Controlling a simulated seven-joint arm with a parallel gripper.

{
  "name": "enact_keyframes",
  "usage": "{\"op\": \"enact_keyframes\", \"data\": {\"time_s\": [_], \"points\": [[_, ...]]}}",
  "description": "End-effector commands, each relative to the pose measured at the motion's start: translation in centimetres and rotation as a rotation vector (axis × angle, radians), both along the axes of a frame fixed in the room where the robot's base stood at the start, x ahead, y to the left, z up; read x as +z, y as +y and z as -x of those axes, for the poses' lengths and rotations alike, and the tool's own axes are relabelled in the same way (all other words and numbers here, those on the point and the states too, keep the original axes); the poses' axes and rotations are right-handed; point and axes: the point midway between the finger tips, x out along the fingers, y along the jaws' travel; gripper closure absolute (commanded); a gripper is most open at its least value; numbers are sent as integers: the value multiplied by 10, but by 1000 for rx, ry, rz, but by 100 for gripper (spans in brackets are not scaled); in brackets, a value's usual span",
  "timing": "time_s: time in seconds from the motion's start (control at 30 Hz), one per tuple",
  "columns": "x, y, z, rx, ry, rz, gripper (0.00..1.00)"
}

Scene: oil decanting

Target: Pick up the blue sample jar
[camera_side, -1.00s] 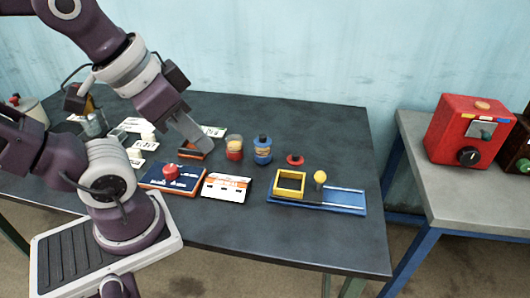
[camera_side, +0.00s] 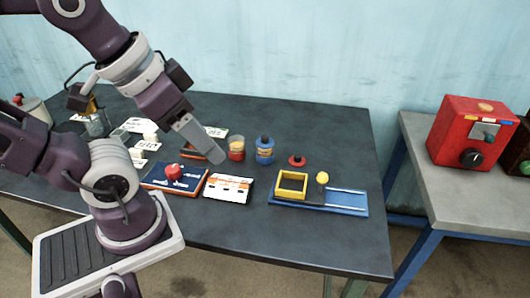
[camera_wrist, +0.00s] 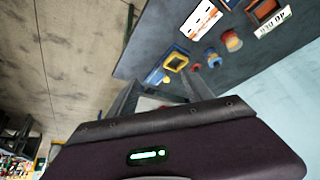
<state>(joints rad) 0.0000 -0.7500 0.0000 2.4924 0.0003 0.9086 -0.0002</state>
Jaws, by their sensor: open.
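The blue sample jar (camera_side: 265,151), with a dark blue lid and an orange-marked label, stands upright on the dark table. In the wrist view the blue jar (camera_wrist: 213,58) shows beyond my fingers, small and far off. My gripper (camera_side: 216,157) is open and empty, in the air to the left of the jar in the side view. In the wrist view my gripper's two fingers (camera_wrist: 158,95) are spread apart. Nothing touches the jar.
A red and clear jar (camera_side: 237,149) stands just left of the blue one, and a red knob (camera_side: 297,160) lies to its right. In front are a white-orange card (camera_side: 229,188) and a blue tray (camera_side: 340,201) with a yellow frame (camera_side: 291,184). The table's right end is clear.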

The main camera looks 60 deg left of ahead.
Motion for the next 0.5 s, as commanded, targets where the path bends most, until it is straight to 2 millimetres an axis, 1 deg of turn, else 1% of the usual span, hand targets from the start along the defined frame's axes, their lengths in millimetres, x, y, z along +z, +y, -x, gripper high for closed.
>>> {"op": "enact_keyframes", "data": {"time_s": [0.07,0.17,0.23,0.37,0.4,0.5], "points": [[16,0,-2,0,-7,0,41],[53,0,-2,0,-10,0,41],[47,22,-18,-119,81,-149,41],[42,64,-52,-350,238,-425,41],[41,77,-63,-422,292,-508,41],[40,106,-94,-602,433,-705,41]]}}
